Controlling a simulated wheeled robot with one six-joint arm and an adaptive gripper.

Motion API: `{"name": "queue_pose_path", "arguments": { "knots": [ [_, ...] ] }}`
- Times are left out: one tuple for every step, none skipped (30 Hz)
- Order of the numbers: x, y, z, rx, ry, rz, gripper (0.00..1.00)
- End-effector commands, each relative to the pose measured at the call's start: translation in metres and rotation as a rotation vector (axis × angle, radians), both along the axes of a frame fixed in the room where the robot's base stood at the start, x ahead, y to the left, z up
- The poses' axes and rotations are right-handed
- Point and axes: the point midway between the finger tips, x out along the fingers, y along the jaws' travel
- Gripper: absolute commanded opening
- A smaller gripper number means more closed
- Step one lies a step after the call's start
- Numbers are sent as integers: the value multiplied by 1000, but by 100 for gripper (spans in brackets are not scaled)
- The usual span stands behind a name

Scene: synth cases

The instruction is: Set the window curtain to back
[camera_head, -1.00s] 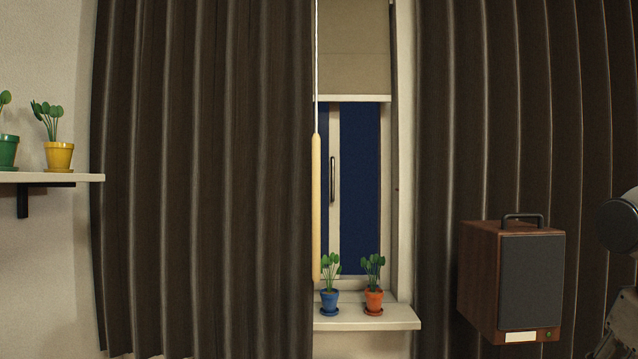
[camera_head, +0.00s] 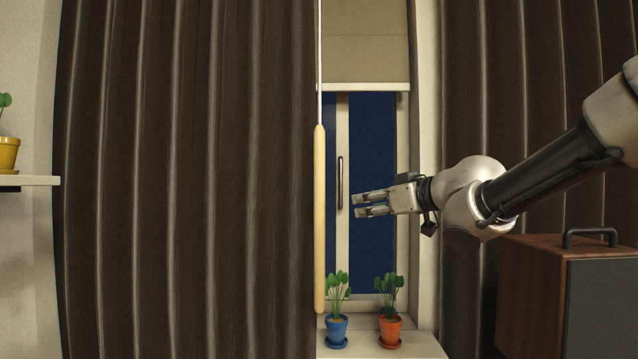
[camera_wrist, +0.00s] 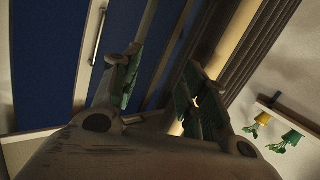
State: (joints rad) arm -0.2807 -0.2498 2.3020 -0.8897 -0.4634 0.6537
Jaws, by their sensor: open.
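The dark brown left curtain (camera_head: 190,180) hangs in folds down to the left side of the window opening. A pale wooden wand (camera_head: 320,220) on a thin cord hangs upright along that curtain's inner edge. A second dark curtain (camera_head: 470,130) hangs on the right of the opening. My gripper (camera_head: 358,205) is open and empty, pointing left in front of the window, a little right of the wand and apart from it in the picture. In the wrist view my fingers (camera_wrist: 162,65) stand spread, with curtain folds (camera_wrist: 265,45) beyond at the right.
A blue pot plant (camera_head: 336,328) and an orange pot plant (camera_head: 390,328) stand on the sill (camera_head: 425,348) below my gripper. A wooden speaker (camera_head: 535,285) with a handle is at the lower right. A shelf (camera_head: 35,181) with a yellow pot (camera_head: 8,155) is at the left.

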Motion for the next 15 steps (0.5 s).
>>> {"name": "queue_pose_path", "arguments": {
  "knots": [
    [-7,19,14,50,-23,75,44],
    [-13,29,22,80,-32,117,44],
    [-19,39,30,115,-38,163,44],
    [-24,45,35,137,-40,190,44],
    [-28,49,39,156,-40,213,44],
    [-31,54,43,177,-38,235,44],
    [-32,57,44,187,-36,247,44],
    [-33,60,46,195,-35,256,44],
    [-31,65,47,201,-34,263,44],
    [-29,68,47,204,-33,264,44],
    [-26,72,47,203,-32,264,44],
    [-22,77,47,203,-32,264,44],
    [-19,82,47,204,-32,264,44],
    [-16,86,47,202,-33,264,44],
    [-11,91,47,203,-33,262,44]
  ]
}}
